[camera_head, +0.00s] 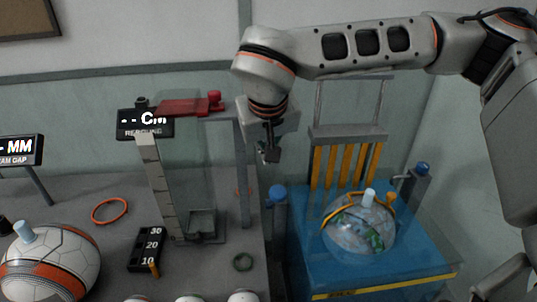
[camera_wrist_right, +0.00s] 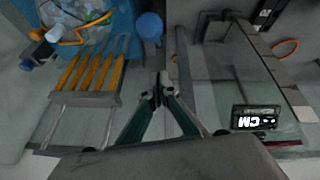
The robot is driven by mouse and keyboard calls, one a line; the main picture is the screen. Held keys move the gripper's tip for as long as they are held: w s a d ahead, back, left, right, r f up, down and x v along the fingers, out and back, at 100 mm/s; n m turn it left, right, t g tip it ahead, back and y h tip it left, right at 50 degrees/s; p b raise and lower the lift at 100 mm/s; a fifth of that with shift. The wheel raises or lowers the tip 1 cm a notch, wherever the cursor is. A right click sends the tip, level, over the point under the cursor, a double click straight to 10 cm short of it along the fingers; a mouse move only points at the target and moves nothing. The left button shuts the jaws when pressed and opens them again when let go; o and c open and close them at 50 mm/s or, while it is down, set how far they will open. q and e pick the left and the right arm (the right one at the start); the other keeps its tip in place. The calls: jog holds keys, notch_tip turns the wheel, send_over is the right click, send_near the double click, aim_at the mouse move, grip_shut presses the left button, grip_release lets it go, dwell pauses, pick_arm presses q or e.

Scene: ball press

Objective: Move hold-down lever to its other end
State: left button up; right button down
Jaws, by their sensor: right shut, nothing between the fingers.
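My right gripper (camera_head: 268,155) hangs from its wrist between the rebound stand and the blue press (camera_head: 300,268). It is shut and empty; its fingertips meet in the right wrist view (camera_wrist_right: 160,90). No part marked as the hold-down lever can be read. The press holds a clear patterned ball (camera_head: 358,232) with an orange curved bar (camera_head: 388,203) against it. A blue knob (camera_head: 277,194) stands at the press's left side, below the gripper and apart from it; it also shows in the right wrist view (camera_wrist_right: 149,25). Another blue knob (camera_head: 422,169) stands at the right. My left gripper is out of view.
The rebound stand has a red clamp arm (camera_head: 190,106), a clear tube and a sign (camera_head: 146,123). Yellow bars (camera_head: 346,164) rise behind the ball under a grey frame. A white and orange ball (camera_head: 55,262) and an orange ring (camera_head: 110,211) lie on the left table.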

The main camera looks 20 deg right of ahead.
jog(key=f, duration=0.5)
jog(key=d+f, duration=0.1)
jog(key=f, duration=0.1)
jog(key=shift+w+f, duration=0.25)
jog(key=shift+w, duration=0.1)
jog(key=shift+s+f, duration=0.45)
jog(key=shift+s, duration=0.1)
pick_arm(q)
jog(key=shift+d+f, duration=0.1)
pick_arm(e)
jog(key=shift+a+f, duration=0.1)
